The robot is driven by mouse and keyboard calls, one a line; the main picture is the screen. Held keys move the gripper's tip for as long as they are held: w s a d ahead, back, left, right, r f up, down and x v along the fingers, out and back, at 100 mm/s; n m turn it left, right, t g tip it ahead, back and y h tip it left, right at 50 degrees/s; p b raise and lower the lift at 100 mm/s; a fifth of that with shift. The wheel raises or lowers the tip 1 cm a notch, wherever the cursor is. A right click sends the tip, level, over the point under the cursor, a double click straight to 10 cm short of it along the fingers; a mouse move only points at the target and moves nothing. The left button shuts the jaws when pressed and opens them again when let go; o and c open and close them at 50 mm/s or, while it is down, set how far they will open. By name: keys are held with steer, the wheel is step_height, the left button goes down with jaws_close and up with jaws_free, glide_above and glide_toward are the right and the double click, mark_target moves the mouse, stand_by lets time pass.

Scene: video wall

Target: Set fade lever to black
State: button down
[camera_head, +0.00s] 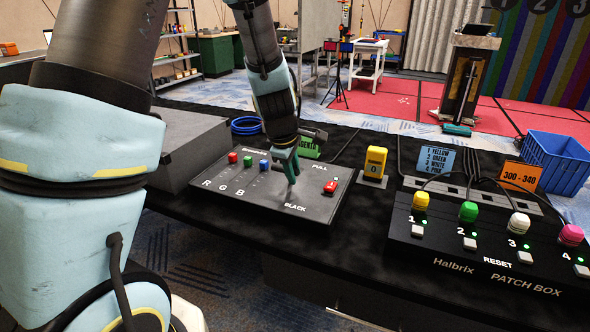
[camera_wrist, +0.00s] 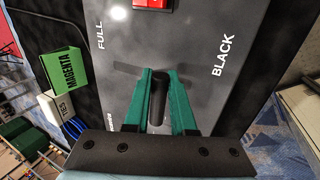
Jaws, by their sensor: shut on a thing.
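The lighting console (camera_head: 240,190) is a dark grey slab with "FULL" and "BLACK" printed on its top. My gripper (camera_head: 290,172) reaches down onto it between those two labels. In the wrist view, the green fingers of my gripper (camera_wrist: 160,88) are on both sides of the fade lever (camera_wrist: 159,92), a short black post, and are shut on it. "FULL" shows at the left and "BLACK" at the right, with the lever between them. In the head view the fingers mostly hide the lever, and its exact setting cannot be told.
Red, green and blue slider knobs (camera_head: 248,161) stand left on the console, and a red switch (camera_head: 330,187) is at its right. A green "MAGENTA" card (camera_wrist: 65,70) is beside it. A yellow block (camera_head: 375,163) and a patch box (camera_head: 490,240) stand to the right.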

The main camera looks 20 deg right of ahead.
steer(key=shift+s+a+f, duration=0.15)
steer(key=shift+s+f, duration=0.05)
steer(key=shift+s, duration=0.05)
stand_by(0.4)
steer(key=c, duration=0.8)
jaws_free()
steer(key=shift+o, duration=0.2)
steer(key=shift+w, duration=0.1)
steer(key=p+v, duration=0.3)
steer(key=v, duration=0.8)
steer(key=s+a+m+y, duration=0.1)
steer(key=a+m, duration=0.4)
steer(key=a, duration=0.7)
steer(key=s+a+m+g+y+p, duration=0.1)
steer(key=s+a+m, duration=0.3)
steer(key=a, duration=0.9)
steer(key=shift+s+a+f+m+g+y, duration=0.2)
steer(key=shift+f+m+g+y, duration=0.15)
steer(key=shift+m, duration=0.45)
